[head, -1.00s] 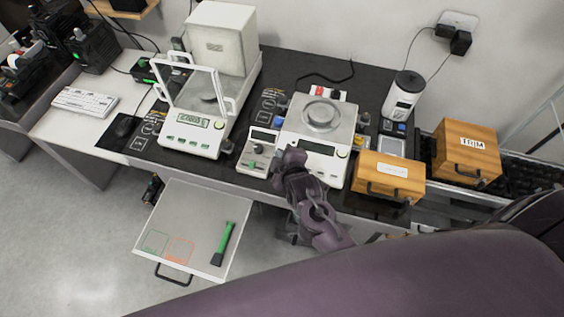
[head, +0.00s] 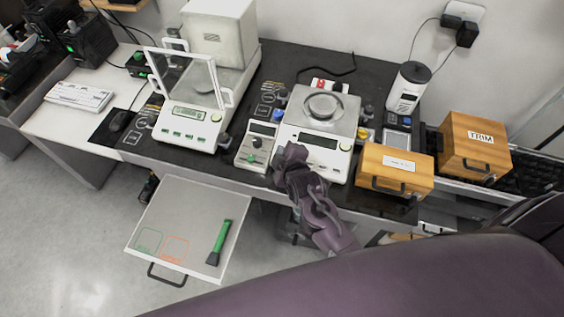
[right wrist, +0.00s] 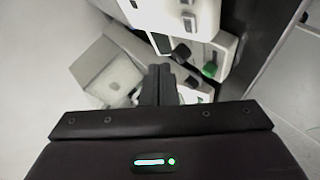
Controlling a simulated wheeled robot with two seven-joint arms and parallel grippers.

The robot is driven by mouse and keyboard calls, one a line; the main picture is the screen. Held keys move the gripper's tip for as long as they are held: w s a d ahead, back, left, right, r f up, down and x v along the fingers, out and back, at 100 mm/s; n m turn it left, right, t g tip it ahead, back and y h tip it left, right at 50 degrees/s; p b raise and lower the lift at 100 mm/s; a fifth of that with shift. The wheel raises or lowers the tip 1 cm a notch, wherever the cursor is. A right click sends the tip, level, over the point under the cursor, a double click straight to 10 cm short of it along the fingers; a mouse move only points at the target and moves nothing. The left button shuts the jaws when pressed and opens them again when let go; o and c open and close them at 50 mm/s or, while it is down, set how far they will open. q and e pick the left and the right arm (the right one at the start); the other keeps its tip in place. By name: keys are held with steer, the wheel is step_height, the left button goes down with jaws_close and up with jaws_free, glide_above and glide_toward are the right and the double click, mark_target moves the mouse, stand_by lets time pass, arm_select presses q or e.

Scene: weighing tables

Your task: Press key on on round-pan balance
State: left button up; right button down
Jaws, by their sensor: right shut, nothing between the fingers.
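The round-pan balance (head: 312,126) is a white unit with a round metal pan on top, a dark display on its front and a pale round button at the display's right. It stands near the front edge of the dark table in the head view. My right gripper (head: 288,154) is shut and empty at the balance's front left corner, and hides part of it. I cannot tell whether it touches. Its closed fingers (right wrist: 160,82) also show in the right wrist view. Key labels are too small to read. My left gripper is not in view.
A small control box (head: 256,147) with a green knob stands just left of the balance. A glass-doored balance (head: 187,130) is further left. Wooden boxes (head: 394,170) (head: 474,146) stand at the right. A tray (head: 190,212) with a green-handled brush juts out in front.

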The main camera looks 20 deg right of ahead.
steer(key=f, duration=0.1)
steer(key=f+b, duration=0.1)
steer(key=w+f+b, duration=0.1)
steer(key=shift+d+f, duration=0.3)
steer(key=shift+f, duration=0.1)
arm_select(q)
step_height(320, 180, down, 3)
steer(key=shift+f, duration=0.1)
arm_select(e)
steer(key=shift+f, duration=0.1)
stand_by(1.3)
steer(key=shift+w+d+f, duration=0.1)
steer(key=shift+f, duration=0.2)
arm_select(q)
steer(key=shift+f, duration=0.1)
arm_select(e)
steer(key=shift+w+f, duration=0.1)
steer(key=shift+f, duration=0.3)
stand_by(0.5)
stand_by(0.3)
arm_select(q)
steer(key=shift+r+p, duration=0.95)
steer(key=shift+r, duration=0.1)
arm_select(e)
steer(key=shift+s+r, duration=0.25)
steer(key=shift+r, duration=0.55)
